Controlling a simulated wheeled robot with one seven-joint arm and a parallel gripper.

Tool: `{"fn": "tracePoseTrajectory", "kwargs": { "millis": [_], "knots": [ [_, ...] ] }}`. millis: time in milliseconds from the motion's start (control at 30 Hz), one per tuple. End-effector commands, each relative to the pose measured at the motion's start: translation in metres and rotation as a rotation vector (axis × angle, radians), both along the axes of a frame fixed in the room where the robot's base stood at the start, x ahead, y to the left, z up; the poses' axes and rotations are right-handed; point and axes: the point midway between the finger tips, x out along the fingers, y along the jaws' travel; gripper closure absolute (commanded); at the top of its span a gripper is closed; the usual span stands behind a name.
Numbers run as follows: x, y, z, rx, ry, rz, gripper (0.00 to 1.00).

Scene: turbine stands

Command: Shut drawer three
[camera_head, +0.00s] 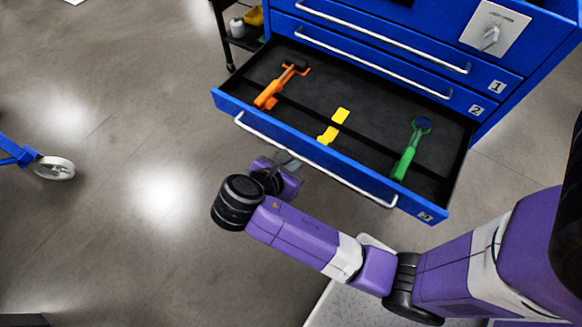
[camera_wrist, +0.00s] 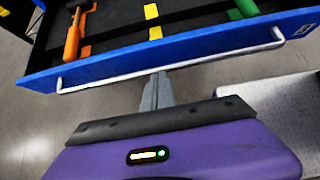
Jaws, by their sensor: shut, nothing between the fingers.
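Drawer three (camera_head: 331,160) is the lowest drawer of the blue cabinet and stands pulled out. Its front panel carries a long silver handle (camera_head: 312,160) and a number label (camera_head: 426,216). Inside lie an orange tool (camera_head: 268,95), a yellow piece (camera_head: 334,126) and a green tool (camera_head: 405,157). My gripper (camera_head: 287,160) is shut and empty at the drawer's front, near the left half of the handle. In the wrist view its fingertips (camera_wrist: 159,76) reach up to the handle (camera_wrist: 170,67); I cannot tell whether they touch it.
Drawers one (camera_head: 400,42) and two (camera_head: 370,66) above look shut. A white panel with a switch (camera_head: 492,32) is at the cabinet's upper right. A dark cart (camera_head: 235,40) stands to its left. A blue frame with a caster (camera_head: 52,168) is at far left. The floor between is clear.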

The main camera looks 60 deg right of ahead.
Motion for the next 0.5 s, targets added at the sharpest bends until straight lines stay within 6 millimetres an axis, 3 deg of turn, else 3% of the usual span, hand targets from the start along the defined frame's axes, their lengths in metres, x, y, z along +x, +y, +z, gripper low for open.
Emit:
{"fn": "tracePoseTrajectory", "kwargs": {
  "millis": [267,500],
  "knots": [
    [0.000,-0.041,-0.039,0.001,0.002,-0.002,1.00],
    [0.002,-0.071,-0.036,0.002,-0.001,-0.001,1.00]
  ]
}}
